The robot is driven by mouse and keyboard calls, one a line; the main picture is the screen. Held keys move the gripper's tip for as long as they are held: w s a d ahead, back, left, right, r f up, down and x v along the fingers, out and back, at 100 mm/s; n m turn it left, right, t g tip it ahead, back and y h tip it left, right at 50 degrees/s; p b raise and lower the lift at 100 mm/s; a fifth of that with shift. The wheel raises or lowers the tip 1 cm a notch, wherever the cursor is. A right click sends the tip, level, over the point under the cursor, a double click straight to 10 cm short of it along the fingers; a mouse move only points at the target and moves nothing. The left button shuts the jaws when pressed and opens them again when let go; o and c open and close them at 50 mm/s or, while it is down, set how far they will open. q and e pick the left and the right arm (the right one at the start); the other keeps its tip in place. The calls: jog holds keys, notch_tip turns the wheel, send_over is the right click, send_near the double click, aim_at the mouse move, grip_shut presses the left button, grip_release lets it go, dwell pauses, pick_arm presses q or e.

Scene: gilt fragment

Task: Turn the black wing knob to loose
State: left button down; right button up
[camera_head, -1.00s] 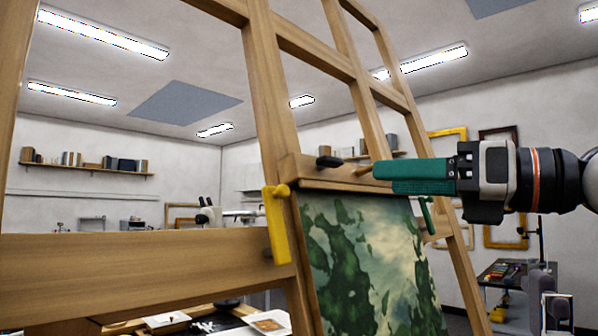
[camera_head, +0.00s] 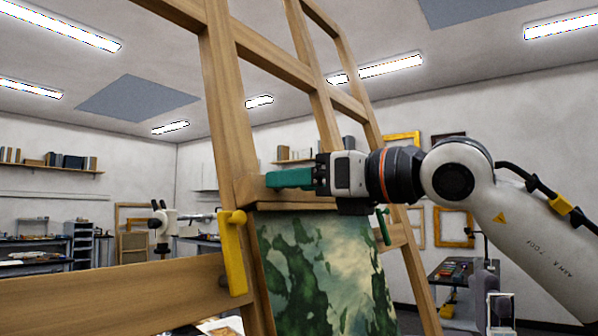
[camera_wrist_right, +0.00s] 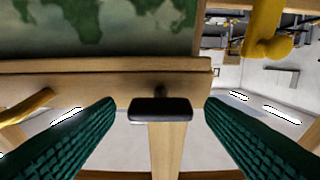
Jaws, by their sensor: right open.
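The black wing knob (camera_wrist_right: 160,110) shows in the right wrist view as a dark, wide bar on the wooden easel clamp bar (camera_wrist_right: 100,88). It lies between the two green fingers of my right gripper (camera_wrist_right: 160,125), which are apart, with a gap on each side of the knob. In the head view my right gripper (camera_head: 275,180) reaches left across the top of the painting (camera_head: 325,270). Its green finger hides the knob there. My left gripper is not in view.
The wooden easel frame (camera_head: 225,110) stands close around the gripper. A yellow handle (camera_head: 233,255) is on its left upright and a green handle (camera_head: 384,226) at the painting's right.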

jog(key=shift+w+a, duration=0.2)
jog(key=shift+a, duration=0.05)
jog(key=c, duration=1)
